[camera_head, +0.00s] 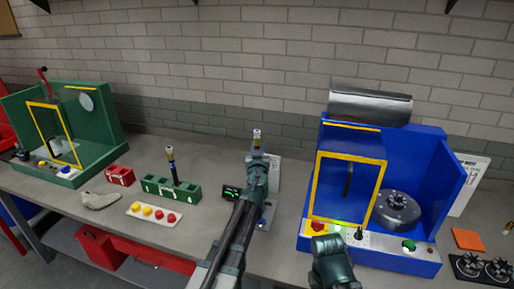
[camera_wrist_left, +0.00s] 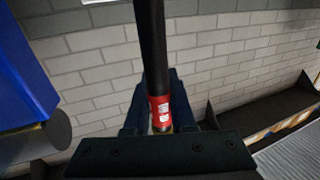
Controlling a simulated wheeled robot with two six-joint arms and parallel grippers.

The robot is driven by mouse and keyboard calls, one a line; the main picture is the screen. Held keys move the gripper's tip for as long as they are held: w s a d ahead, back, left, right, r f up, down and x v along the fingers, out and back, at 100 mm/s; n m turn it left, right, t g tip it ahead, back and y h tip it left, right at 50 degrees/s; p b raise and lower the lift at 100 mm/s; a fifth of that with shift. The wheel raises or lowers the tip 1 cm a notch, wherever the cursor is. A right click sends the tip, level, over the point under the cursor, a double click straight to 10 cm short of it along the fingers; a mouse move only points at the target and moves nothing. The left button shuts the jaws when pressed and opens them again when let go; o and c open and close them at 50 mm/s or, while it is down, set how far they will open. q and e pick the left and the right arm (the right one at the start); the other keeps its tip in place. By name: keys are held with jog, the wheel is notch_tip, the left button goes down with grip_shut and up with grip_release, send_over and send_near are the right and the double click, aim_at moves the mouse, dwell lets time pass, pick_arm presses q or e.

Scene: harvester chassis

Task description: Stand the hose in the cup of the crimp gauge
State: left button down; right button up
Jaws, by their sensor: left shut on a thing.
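The hose stands roughly upright in my left gripper (camera_head: 258,158); its silver and brass end (camera_head: 257,136) shows above the fingers in the head view. In the left wrist view, the black hose (camera_wrist_left: 152,45) with a red label (camera_wrist_left: 161,108) runs between the dark fingers (camera_wrist_left: 161,120), which are shut on it. A small black unit with a green display (camera_head: 231,192), apparently the crimp gauge, is on the bench just left of my left wrist. Its cup is not visible, and my arm hides part of that area. My right arm is at lower middle right; its fingers are not visible.
A green block (camera_head: 157,188) holds another upright hose (camera_head: 172,163). A button panel (camera_head: 154,213), red block (camera_head: 119,176) and green machine (camera_head: 95,140) are left. A blue machine (camera_head: 447,180) with a yellow frame stands right. The bench between block and blue machine is partly free.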

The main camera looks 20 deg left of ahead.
pick_arm(q)
jog(key=shift+f+b, duration=2.05)
jog(key=shift+f, duration=0.35)
notch_tip(320, 180, down, 7)
jog(key=b, duration=0.7)
jog(key=c, duration=0.7)
grip_release()
jog(key=shift+s, duration=0.15)
